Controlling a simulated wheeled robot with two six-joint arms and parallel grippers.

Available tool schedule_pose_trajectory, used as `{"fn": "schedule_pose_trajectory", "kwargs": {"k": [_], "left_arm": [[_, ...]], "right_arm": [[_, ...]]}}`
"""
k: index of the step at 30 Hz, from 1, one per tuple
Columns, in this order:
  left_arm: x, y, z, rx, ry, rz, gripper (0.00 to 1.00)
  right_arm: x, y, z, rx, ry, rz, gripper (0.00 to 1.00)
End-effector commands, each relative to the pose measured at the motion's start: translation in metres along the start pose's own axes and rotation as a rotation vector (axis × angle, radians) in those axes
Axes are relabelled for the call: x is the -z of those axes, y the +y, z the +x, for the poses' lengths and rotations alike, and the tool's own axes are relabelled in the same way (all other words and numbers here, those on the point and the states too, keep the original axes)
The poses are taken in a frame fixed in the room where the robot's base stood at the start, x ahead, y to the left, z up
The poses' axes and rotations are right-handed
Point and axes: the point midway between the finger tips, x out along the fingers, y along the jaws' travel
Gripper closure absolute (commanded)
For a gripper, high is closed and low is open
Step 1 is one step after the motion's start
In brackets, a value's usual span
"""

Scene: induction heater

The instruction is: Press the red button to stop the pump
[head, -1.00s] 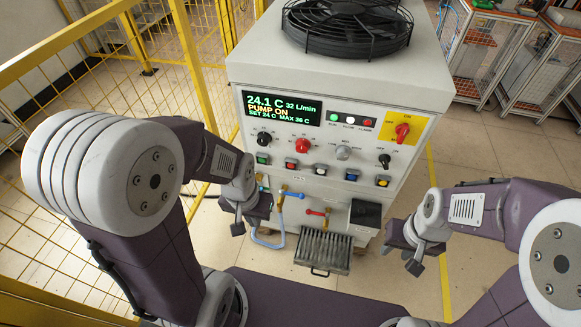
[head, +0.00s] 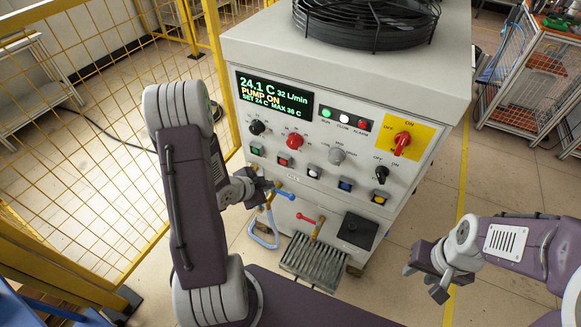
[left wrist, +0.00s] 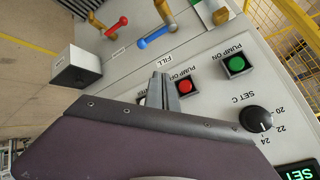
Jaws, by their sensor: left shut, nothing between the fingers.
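The red button (head: 283,161) sits in the lower button row of the white machine's sloped panel, just right of the green button (head: 256,149). In the left wrist view the red button (left wrist: 185,86) and the green button (left wrist: 237,64) show close by, with partly hidden pump labels. My left gripper (head: 272,188) is shut and empty, below and slightly left of the red button. Its fingers (left wrist: 164,90) appear beside the red button in the wrist view; contact cannot be told. The display (head: 273,97) reads PUMP ON. My right gripper (head: 423,281) is open and empty, right of the machine.
Blue (head: 285,195) and red (head: 306,218) valve handles project below the panel, near my left gripper. Knobs and a red rotary switch (head: 402,140) are above. A drain grate (head: 312,262) and black box (head: 357,231) sit lower. A yellow fence (head: 70,130) stands left.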

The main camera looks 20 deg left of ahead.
Motion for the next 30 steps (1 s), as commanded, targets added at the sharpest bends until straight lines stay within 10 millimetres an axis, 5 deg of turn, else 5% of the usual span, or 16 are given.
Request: {"fn": "schedule_pose_trajectory", "kwargs": {"k": [4, 14, 30], "left_arm": [[-0.020, 0.001, 0.002, 0.008, -0.024, -0.042, 1.00], [-0.021, 0.000, 0.000, 0.012, -0.027, -0.046, 1.00], [0.011, -0.035, 0.045, 0.012, -0.026, -0.044, 1.00]], "right_arm": [[-0.001, 0.000, 0.006, 0.000, 0.000, 0.000, 0.64], [-0.001, 0.000, 0.005, 0.000, 0.000, 0.000, 0.64], [0.001, 0.000, -0.007, 0.000, 0.000, 0.000, 0.64]]}}
